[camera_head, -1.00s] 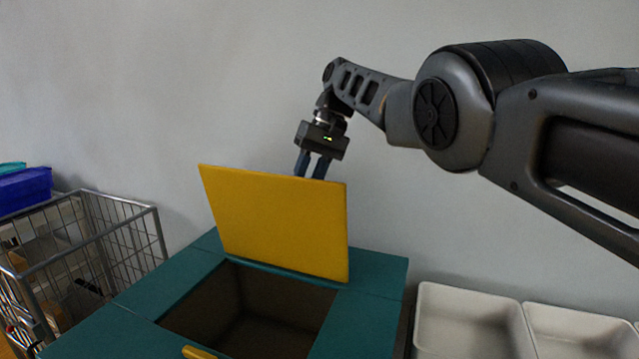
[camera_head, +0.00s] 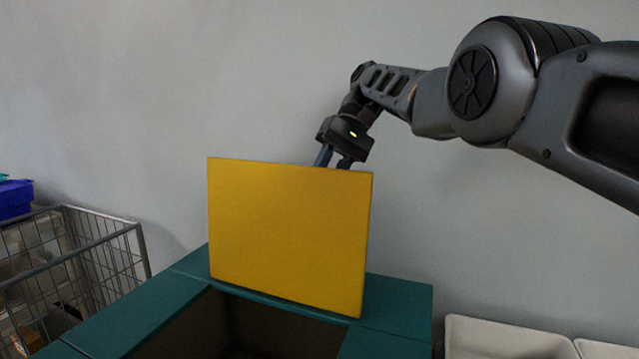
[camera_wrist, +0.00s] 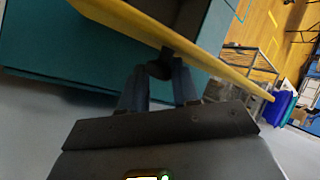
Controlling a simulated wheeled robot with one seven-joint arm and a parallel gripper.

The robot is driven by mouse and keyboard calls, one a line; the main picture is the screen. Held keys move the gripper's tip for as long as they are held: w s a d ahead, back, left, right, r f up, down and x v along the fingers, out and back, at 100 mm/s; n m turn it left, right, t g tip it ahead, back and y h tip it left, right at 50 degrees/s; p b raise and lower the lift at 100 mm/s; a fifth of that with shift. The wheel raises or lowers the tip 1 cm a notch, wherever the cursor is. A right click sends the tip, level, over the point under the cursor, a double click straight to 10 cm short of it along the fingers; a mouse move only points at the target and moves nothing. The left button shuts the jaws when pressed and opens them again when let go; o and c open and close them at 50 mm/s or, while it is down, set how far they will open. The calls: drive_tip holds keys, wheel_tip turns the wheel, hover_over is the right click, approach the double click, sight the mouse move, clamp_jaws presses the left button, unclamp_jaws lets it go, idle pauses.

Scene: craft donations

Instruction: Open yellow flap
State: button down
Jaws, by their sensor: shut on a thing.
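The yellow flap (camera_head: 288,235) stands raised, near upright, at the back edge of the opening in the teal box (camera_head: 405,300). The dark opening (camera_head: 250,335) shows in front of it. My gripper (camera_head: 334,160) is behind the flap's top edge, with its fingertips hidden there in the head view. In the wrist view my gripper (camera_wrist: 160,80) has its blue-grey fingers shut on a small dark knob (camera_wrist: 166,60) on the flap's back face. The flap (camera_wrist: 215,62) shows there nearly edge-on.
A wire cart (camera_head: 75,265) stands left of the box, with a blue bin (camera_head: 15,199) at the far left. White trays (camera_head: 505,340) sit at the lower right. A plain grey wall (camera_head: 130,90) rises behind the box.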

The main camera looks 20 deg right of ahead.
drive_tip(key=shift+s+d+f, duration=0.2)
drive_tip(key=shift+d+f, duration=0.25)
drive_tip(key=shift+f, duration=0.25)
drive_tip(key=c, duration=1.1)
unclamp_jaws()
drive_tip(key=shift+d, duration=0.1)
drive_tip(key=shift+o, duration=1.4)
drive_tip(key=shift+a+r, duration=0.1)
drive_tip(key=shift+a, duration=0.1)
drive_tip(key=shift+w+a+r, duration=0.1)
drive_tip(key=shift+a, duration=0.05)
drive_tip(key=shift+r, duration=0.2)
